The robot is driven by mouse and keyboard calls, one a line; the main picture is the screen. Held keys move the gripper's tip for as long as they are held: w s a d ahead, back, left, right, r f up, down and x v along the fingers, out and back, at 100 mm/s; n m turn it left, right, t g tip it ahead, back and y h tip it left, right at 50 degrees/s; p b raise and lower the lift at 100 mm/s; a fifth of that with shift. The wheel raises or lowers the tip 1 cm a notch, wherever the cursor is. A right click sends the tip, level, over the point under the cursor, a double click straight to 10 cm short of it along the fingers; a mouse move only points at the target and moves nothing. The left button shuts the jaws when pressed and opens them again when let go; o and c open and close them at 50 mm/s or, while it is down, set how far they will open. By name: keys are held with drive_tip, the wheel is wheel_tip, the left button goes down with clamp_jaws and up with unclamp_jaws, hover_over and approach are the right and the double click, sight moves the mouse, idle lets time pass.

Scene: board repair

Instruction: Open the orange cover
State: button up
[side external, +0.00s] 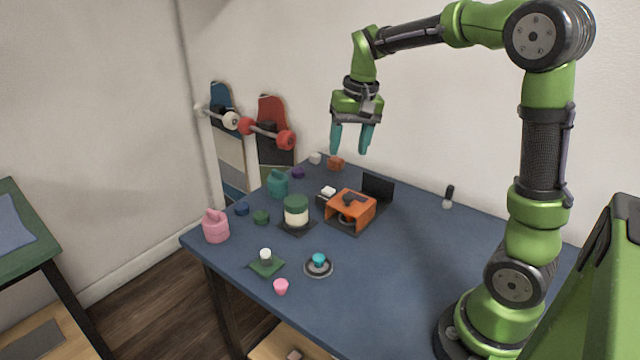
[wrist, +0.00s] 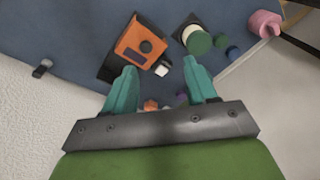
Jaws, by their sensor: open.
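In the wrist view the orange cover (wrist: 137,44) is seen from above, beyond the fingertips. My gripper (side external: 351,152) is open and empty, well above the table and behind the cover. Its two teal fingers also show apart in the wrist view (wrist: 165,75).
A black upright panel (side external: 378,187) stands behind the cover. A small white block (side external: 328,191) and a green-lidded jar (side external: 296,212) are close on its left. A teal container (side external: 278,184) and a pink container (side external: 216,227) stand farther left. The table's right part is mostly clear.

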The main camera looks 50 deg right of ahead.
drive_tip(key=g, duration=0.1)
hover_over(348, 196)
drive_tip(key=r+m, duration=0.1)
drive_tip(key=shift+g, duration=0.3)
wheel_tip(348, 196, down, 16)
drive_tip(key=shift+f, duration=0.1)
clamp_jaws()
idle(0.3)
